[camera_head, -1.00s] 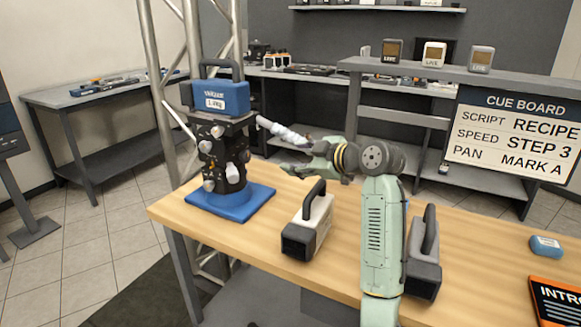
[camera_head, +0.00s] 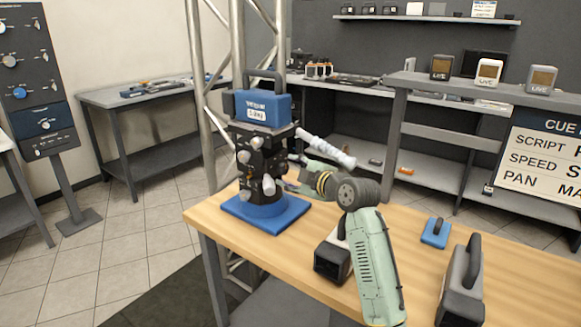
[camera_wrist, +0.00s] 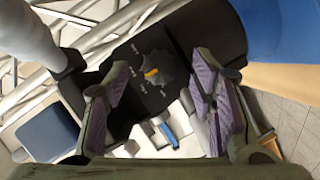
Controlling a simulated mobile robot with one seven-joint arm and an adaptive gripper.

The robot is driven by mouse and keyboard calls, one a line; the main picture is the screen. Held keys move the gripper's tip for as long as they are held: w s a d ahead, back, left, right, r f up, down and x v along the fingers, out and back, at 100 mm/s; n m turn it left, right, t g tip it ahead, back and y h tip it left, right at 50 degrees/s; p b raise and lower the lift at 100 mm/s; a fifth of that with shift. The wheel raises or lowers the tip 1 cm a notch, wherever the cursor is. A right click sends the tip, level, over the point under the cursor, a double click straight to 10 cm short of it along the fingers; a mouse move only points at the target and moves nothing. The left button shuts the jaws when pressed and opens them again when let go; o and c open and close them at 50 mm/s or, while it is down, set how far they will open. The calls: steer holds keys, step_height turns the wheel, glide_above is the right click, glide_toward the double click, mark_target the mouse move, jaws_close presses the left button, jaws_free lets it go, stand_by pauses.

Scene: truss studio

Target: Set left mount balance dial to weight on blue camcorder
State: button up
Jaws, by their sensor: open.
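The blue camcorder (camera_head: 263,107) sits on top of a black mount (camera_head: 256,165) with several knobs, which stands on a blue base (camera_head: 268,212). A white label on the camcorder carries a weight ending in "kg"; its digits are too small to read surely. My gripper (camera_head: 296,182) is at the mount's right side, below the white pan handle (camera_head: 328,150). In the wrist view a dark dial (camera_wrist: 153,74) with an orange pointer mark and small printed labels around it lies ahead, between my open fingers (camera_wrist: 160,100). The fingers look apart from the dial.
A white-and-black camcorder (camera_head: 333,258), partly behind my arm, a grey one (camera_head: 463,285) and a small blue block with a handle (camera_head: 436,232) stand on the wooden table (camera_head: 400,235). A metal truss (camera_head: 238,45) rises behind the mount. A dial panel (camera_head: 40,80) stands far left.

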steer(key=shift+w+a+f, duration=0.15)
steer(key=shift+w+a, duration=0.1)
steer(key=shift+w, duration=0.15)
steer(key=shift+c, duration=0.2)
